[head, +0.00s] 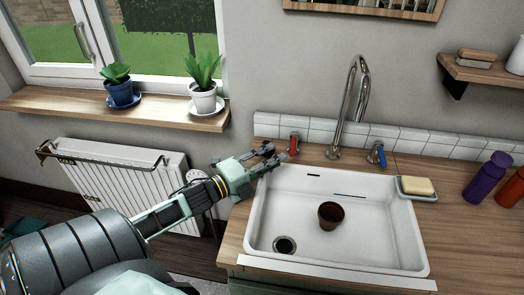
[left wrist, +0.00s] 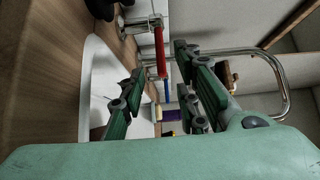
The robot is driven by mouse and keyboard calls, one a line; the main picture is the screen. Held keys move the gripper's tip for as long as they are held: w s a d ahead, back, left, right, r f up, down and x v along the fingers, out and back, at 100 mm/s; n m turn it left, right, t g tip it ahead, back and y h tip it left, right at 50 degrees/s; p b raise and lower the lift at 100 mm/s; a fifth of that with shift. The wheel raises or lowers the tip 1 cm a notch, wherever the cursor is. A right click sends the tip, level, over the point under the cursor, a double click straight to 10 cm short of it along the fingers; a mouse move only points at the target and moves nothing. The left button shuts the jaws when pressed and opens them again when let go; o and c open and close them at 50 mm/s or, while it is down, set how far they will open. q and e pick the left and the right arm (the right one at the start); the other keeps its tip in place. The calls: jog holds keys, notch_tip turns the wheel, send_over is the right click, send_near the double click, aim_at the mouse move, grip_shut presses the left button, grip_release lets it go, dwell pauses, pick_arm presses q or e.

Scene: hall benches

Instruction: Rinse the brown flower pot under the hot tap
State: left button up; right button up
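The brown flower pot (head: 329,217) stands in the white sink (head: 285,210), right of the drain; its dark opening faces up. The chrome tap (head: 352,105) rises behind the sink, and no water shows at its spout. The red hot handle (head: 294,143) is left of the tap; the blue handle (head: 377,152) is right of it. My left gripper (head: 270,156) is open and empty at the sink's back left corner, just left of the red handle. In the left wrist view the red handle (left wrist: 160,52) shows beyond and between the spread fingers. My right gripper is out of view.
A soap dish (head: 418,196) with a soap bar (head: 418,186) sits at the sink's right edge. A purple bottle (head: 487,178) and a red bottle (head: 512,188) stand farther right. Potted plants stand on the windowsill (head: 60,103), above a radiator (head: 125,175).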

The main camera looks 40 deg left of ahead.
pick_arm(q)
jog(key=shift+v, duration=1.75)
